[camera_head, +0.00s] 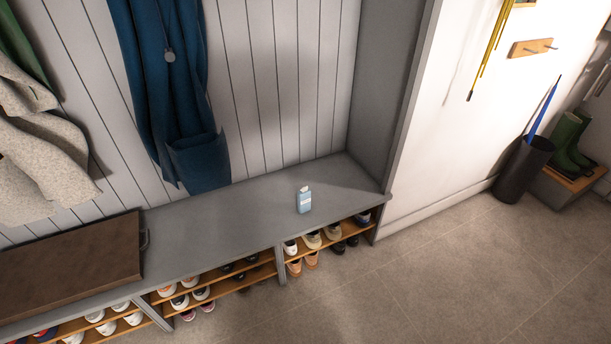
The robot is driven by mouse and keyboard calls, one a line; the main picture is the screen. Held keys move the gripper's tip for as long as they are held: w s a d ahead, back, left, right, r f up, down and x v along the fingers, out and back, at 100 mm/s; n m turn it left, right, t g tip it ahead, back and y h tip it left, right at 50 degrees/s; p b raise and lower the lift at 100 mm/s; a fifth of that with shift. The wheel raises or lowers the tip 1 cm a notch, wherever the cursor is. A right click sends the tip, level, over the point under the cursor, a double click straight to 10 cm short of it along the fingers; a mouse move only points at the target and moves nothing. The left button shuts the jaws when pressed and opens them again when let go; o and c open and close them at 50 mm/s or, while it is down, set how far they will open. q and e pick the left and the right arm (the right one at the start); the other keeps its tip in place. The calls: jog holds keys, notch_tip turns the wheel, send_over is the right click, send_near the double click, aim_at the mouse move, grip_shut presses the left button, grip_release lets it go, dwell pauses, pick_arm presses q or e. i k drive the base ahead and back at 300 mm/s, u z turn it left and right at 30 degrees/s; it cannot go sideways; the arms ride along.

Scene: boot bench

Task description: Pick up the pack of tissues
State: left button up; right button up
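A small light-blue pack of tissues (304,201) with a pale top stands upright on the grey bench top (235,215), toward its right end and near the front edge. Nothing touches it, and the bench around it is bare. Neither of my grippers shows in the head view.
A brown box or case (70,265) lies on the bench's left part. A blue coat (175,90) hangs behind the bench. Shoes fill the racks (215,275) below. A grey side panel (385,90) closes the right end. The tiled floor (450,270) in front is clear.

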aim_at(304, 196)
jog(key=i, duration=0.25)
jog(key=z, duration=1.65)
jog(key=i, duration=2.75)
jog(key=u, duration=2.5)
